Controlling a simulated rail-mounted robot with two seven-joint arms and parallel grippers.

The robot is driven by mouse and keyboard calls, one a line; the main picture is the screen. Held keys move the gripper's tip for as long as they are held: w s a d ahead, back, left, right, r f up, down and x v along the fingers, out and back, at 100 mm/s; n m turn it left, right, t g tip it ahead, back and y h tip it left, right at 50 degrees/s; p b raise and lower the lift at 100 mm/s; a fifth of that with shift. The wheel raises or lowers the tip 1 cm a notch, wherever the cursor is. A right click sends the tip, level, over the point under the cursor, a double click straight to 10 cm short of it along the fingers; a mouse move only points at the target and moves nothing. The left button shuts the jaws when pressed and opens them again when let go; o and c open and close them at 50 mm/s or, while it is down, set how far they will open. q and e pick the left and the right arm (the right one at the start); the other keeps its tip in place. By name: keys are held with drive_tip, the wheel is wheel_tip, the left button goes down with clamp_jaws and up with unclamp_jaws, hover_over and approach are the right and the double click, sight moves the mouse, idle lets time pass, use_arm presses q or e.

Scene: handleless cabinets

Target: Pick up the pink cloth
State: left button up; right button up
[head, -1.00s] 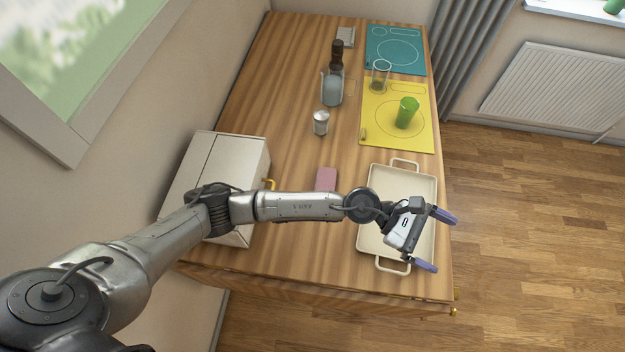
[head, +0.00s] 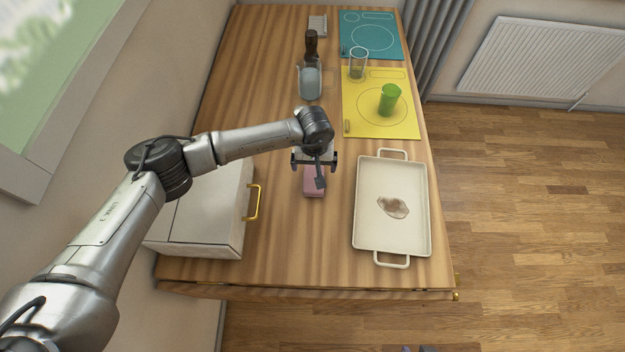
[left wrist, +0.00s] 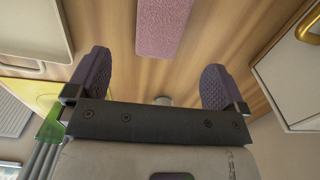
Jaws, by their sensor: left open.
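The pink cloth (head: 313,188) lies as a small folded block on the wooden counter, between the white cabinet box and the tray. My left gripper (head: 315,163) is above it, pointing down, and hides part of its far end. In the left wrist view the cloth (left wrist: 163,24) shows beyond the two purple fingers, roughly in line with the gap between them. The left gripper (left wrist: 156,80) is open and empty, apart from the cloth. A small purple and dark piece at the bottom edge of the head view may be my right gripper (head: 418,349); its jaws cannot be made out.
A cream tray (head: 422,215) with a brown stain stands to the right. The white box (head: 205,215) with a gold handle (head: 254,202) is to the left. A yellow mat (head: 362,118) with a green cup (head: 389,99), a glass (head: 358,63) and a jug (head: 311,82) are farther back.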

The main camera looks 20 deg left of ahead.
use_arm(q)
drive_tip(key=shift+f+b, duration=0.5)
drive_tip(key=shift+f, duration=4)
drive_tip(key=c, duration=1)
drive_tip(key=shift+r, duration=0.15)
